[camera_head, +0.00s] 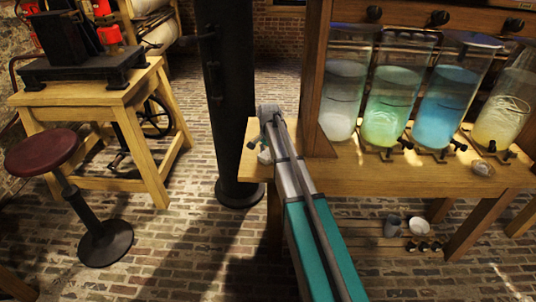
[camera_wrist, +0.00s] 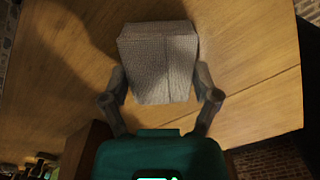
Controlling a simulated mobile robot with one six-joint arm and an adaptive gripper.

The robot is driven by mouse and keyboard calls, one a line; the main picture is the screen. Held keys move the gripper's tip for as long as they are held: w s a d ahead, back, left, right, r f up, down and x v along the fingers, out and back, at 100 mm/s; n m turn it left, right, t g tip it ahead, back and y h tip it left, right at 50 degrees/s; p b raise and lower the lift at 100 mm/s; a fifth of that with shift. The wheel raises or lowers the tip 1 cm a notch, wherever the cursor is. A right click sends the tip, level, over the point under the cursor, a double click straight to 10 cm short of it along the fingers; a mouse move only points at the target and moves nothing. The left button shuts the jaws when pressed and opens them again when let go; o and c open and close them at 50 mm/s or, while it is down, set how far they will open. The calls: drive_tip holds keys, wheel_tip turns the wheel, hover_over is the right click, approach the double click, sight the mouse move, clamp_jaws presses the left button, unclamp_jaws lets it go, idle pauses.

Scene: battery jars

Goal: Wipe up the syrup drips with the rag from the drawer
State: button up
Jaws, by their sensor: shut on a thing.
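A grey woven folded rag (camera_wrist: 158,62) sits between the fingers of my gripper (camera_wrist: 162,92) in the wrist view. The fingers are closed on its two sides, and bare wooden tabletop shows around it. I cannot tell whether the rag touches the wood. In the head view my gripper (camera_head: 261,146) is at the left end of the bench (camera_head: 345,172), left of the jars, with a small pale bit of the rag (camera_head: 264,157) showing. I cannot make out any syrup drips or the rag's drawer for sure.
Several glass jars with white, green (camera_head: 392,105), blue (camera_head: 444,105) and yellow contents stand on the bench, taps facing front. A small clear object (camera_head: 482,168) lies at right. A dark column (camera_head: 232,100) stands behind the bench's left end. A red stool (camera_head: 42,152) is at left.

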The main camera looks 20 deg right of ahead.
drive_tip(key=shift+d, duration=0.15)
drive_tip(key=shift+s+d+f, duration=0.1)
drive_tip(key=shift+s+d, duration=0.2)
drive_tip(key=shift+d, duration=0.5)
drive_tip(key=shift+s+d+f, duration=0.1)
drive_tip(key=shift+s+d, duration=0.2)
drive_tip(key=shift+d, duration=0.5)
drive_tip(key=shift+a+r, duration=0.1)
drive_tip(key=shift+w+a, duration=0.3)
drive_tip(key=shift+a, duration=0.6)
drive_tip(key=shift+w+a, duration=0.25)
drive_tip(key=shift+a, duration=0.6)
drive_tip(key=shift+w+a, duration=0.3)
drive_tip(key=shift+a, duration=0.55)
drive_tip(key=shift+w+a, duration=0.3)
drive_tip(key=shift+a, duration=0.55)
drive_tip(key=shift+w+d, duration=0.15)
drive_tip(key=shift+w, duration=0.15)
drive_tip(key=shift+d, duration=0.1)
